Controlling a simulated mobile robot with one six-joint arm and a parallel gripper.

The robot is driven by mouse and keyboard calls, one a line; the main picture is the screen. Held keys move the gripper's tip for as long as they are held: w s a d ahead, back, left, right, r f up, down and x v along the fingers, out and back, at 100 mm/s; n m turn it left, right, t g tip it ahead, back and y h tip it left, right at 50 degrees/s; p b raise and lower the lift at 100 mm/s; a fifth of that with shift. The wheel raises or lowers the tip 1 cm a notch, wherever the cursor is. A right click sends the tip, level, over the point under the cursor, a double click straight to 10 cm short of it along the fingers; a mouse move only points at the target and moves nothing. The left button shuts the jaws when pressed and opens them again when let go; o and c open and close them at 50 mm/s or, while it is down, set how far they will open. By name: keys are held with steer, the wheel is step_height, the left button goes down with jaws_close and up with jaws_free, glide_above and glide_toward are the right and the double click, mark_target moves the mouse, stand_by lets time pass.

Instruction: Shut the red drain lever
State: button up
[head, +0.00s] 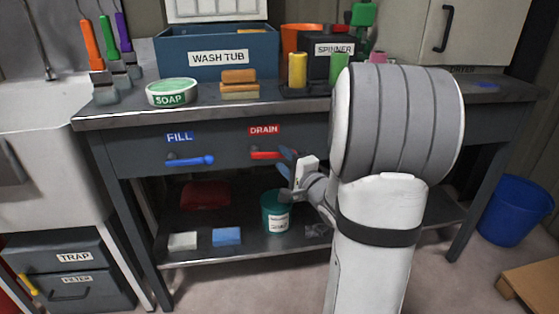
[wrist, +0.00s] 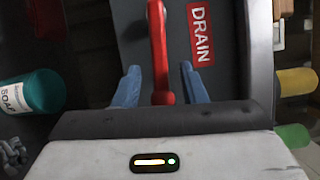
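The red drain lever (head: 267,155) is on the front of the workbench, below the red DRAIN label (head: 264,130). In the head view it lies about level, and my gripper hides its right end. In the wrist view the lever (wrist: 158,50) runs between the two blue fingers of my gripper (wrist: 160,85), with a gap to each finger. The DRAIN label also shows in the wrist view (wrist: 201,35). My gripper (head: 287,168) is open at the lever's right end. The blue FILL lever (head: 190,160) is to the left.
The bench top holds a wash tub (head: 217,52), a soap tin (head: 171,92), sponges (head: 239,84) and a spinner (head: 330,60). The lower shelf holds a teal soap tub (head: 275,212) and a red cloth (head: 205,195). A blue bin (head: 515,210) stands at the right.

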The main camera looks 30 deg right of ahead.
mark_target(280, 157)
steer(key=shift+w+a+b, duration=0.2)
steer(key=shift+w+b, duration=0.1)
steer(key=shift+w, duration=1.3)
steer(key=shift+c, duration=0.2)
jaws_close()
